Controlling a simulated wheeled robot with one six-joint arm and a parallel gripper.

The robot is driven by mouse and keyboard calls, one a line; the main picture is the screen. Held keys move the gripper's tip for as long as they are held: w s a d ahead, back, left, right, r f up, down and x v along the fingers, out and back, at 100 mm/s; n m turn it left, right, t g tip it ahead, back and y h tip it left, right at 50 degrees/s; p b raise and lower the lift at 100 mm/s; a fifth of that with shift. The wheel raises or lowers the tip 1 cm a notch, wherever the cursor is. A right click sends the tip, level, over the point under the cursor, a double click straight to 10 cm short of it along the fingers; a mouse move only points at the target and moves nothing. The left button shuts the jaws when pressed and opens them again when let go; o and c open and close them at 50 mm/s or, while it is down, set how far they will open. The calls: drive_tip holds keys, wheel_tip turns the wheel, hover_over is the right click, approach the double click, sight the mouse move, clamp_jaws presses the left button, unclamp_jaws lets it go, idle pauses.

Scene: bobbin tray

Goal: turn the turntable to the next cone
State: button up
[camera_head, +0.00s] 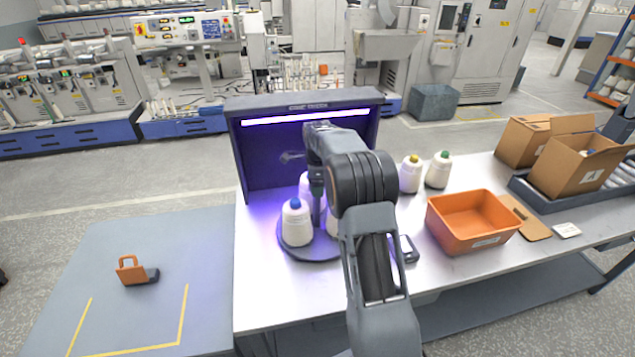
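The turntable (308,252) is a dark round disc on the white table, in front of a dark hooded booth (262,150) with a bright violet lamp (290,118). A white cone with a blue top (296,225) stands upright at its front left. A second pale cone (305,186) stands behind it, partly covered. A third (332,226) shows only as a sliver beside my arm. My gripper (317,215) points down among the cones over the turntable. My arm hides much of the disc's right side, and whether the fingers are open or touch a cone is unclear.
Two cones, yellow-topped (410,176) and green-topped (438,172), stand right of the booth. An orange bin (470,238), a small dark device (408,249) and cardboard boxes (575,165) occupy the right. An orange-handled object (131,270) lies on the left platform. The table's front left is clear.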

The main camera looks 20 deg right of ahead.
drive_tip(key=shift+c, duration=0.4)
drive_tip(key=c, duration=1.2)
